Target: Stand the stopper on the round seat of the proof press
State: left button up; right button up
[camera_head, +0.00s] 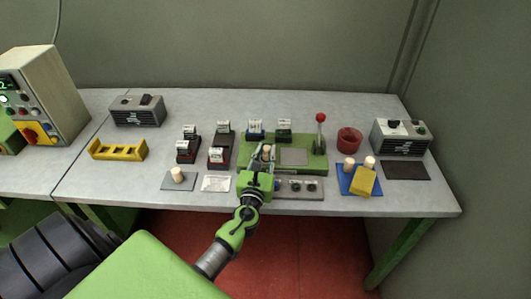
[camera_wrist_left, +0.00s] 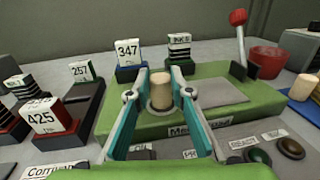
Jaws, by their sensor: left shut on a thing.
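My left gripper (camera_head: 266,157) reaches over the green proof press (camera_wrist_left: 115,120) from the front and is shut on a pale cork stopper. The stopper (camera_wrist_left: 161,90) is upright between the two fingers in the left wrist view, and its top also shows in the head view (camera_head: 267,149). Its lower end is at the round grey seat (camera_wrist_left: 158,110) of the press. I cannot tell whether it rests on the seat or is just above it. The press has a lever with a red knob (camera_head: 320,117) at its right. My right gripper is not in view.
Numbered label blocks (camera_wrist_left: 130,50) stand behind and left of the press. Another stopper (camera_head: 177,174) stands on a grey mat at the left. A blue mat (camera_head: 347,186) with two stoppers and a yellow block (camera_head: 363,181) lies right. A red cup (camera_head: 349,140) stands behind it.

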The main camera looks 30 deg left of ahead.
pick_arm(q)
jog(key=o, duration=0.7)
jog(key=shift+r+p, duration=0.2)
jog(key=shift+p, duration=0.1)
jog(key=b+v, duration=0.1)
jog(key=v, duration=0.4)
jog(key=b+v, duration=0.1)
jog(key=v, duration=0.4)
jog(key=shift+s+d+f, duration=0.1)
jog(key=shift+s+f, duration=0.15)
jog(key=shift+v, duration=0.75)
jog(key=shift+r, duration=0.1)
